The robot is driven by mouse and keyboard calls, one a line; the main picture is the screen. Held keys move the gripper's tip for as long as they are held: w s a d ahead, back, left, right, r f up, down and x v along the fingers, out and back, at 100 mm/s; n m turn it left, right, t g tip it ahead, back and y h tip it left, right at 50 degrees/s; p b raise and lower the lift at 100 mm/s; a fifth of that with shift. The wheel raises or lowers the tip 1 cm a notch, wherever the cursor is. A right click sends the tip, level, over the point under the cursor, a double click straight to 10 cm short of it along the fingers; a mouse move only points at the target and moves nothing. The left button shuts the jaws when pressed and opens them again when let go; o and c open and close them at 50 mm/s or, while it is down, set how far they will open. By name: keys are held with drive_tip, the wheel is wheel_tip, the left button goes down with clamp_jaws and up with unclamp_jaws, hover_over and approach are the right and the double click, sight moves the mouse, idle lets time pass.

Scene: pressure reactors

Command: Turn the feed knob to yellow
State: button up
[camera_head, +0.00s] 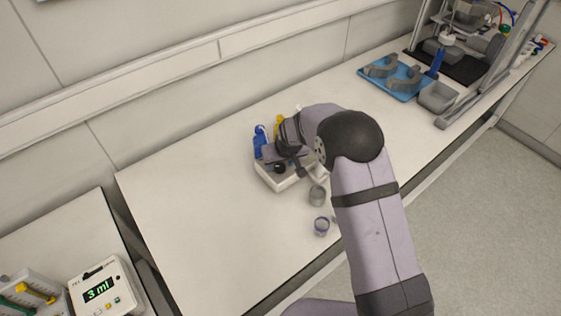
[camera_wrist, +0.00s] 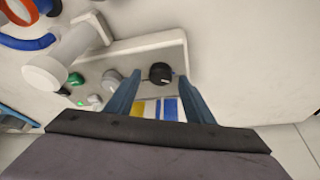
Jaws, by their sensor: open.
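In the wrist view a round black knob (camera_wrist: 160,73) stands on the pale panel of a device (camera_wrist: 150,45). I take it for the feed knob, but I read no label. White, yellow and blue stripes (camera_wrist: 166,108) show on the panel beside it. Which colour the knob points at cannot be told. My gripper (camera_wrist: 159,76) is open, with one blue finger on each side of the knob and gaps visible between. In the head view the white device (camera_head: 287,184) sits on the bench under my gripper, and the black knob (camera_head: 280,168) shows partly.
A green knob (camera_wrist: 76,79), a grey knob (camera_wrist: 112,77) and a white cylinder (camera_wrist: 62,60) are left of the fingers. A blue bottle (camera_head: 260,142) stands behind the device; two small cups (camera_head: 317,195) (camera_head: 321,227) stand in front. The bench's left part is clear.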

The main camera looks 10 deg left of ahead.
drive_tip(key=shift+w+f, duration=0.1)
drive_tip(key=shift+f, duration=0.1)
drive_tip(key=c, duration=1)
drive_tip(key=shift+c, duration=0.2)
